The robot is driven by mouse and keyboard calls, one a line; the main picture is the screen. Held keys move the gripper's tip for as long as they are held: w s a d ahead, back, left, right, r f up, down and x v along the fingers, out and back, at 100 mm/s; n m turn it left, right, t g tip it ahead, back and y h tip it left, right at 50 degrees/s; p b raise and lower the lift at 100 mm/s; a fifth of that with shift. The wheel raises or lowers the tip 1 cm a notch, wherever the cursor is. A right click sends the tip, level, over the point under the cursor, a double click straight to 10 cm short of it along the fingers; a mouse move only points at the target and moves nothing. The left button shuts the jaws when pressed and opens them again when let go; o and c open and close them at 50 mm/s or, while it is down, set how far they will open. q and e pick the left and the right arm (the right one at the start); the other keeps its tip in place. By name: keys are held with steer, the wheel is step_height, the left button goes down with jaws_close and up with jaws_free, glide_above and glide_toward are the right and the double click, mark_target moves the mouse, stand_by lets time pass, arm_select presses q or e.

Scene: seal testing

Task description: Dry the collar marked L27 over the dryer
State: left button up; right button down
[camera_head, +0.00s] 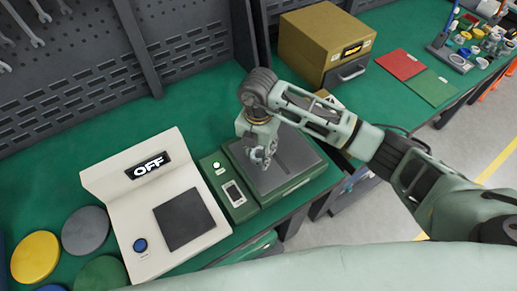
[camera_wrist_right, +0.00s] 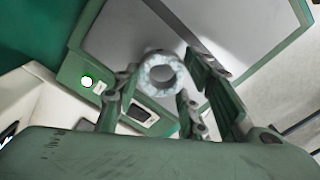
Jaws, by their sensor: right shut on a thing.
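A pale, mottled grey-white collar (camera_wrist_right: 148,77) is held between the fingertips of my right gripper (camera_wrist_right: 155,88), its hole facing the wrist camera. No L27 marking can be read on it. In the head view my right gripper (camera_head: 263,157) points down over the dark plate of a green device (camera_head: 240,208). The collar cannot be made out clearly there. The green device has a lit round light and a small display; the wrist view shows its slotted plate (camera_wrist_right: 115,35) beyond the collar. I cannot tell which machine is the dryer. My left gripper is out of view.
A white machine (camera_head: 120,183) with an OFF display, a dark square pad and a blue button stands left. Coloured discs (camera_head: 85,230) lie beyond it. A yellow box (camera_head: 325,40) stands behind. Red (camera_head: 400,64) and green mats and several small parts are at right.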

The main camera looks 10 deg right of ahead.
stand_by(0.4)
steer(key=shift+w+d+r+b, duration=0.1)
steer(key=shift+w+d+b, duration=0.35)
steer(key=shift+d, duration=1.1)
steer(key=shift+w+d+f+b, duration=0.15)
steer(key=shift+w+d, duration=0.55)
steer(key=shift+d, duration=0.9)
steer(key=shift+w+d+r+b, duration=0.15)
steer(key=shift+w+d+b, duration=0.35)
steer(key=shift+d, duration=1.05)
step_height(320, 180, up, 9)
steer(key=p, duration=0.6)
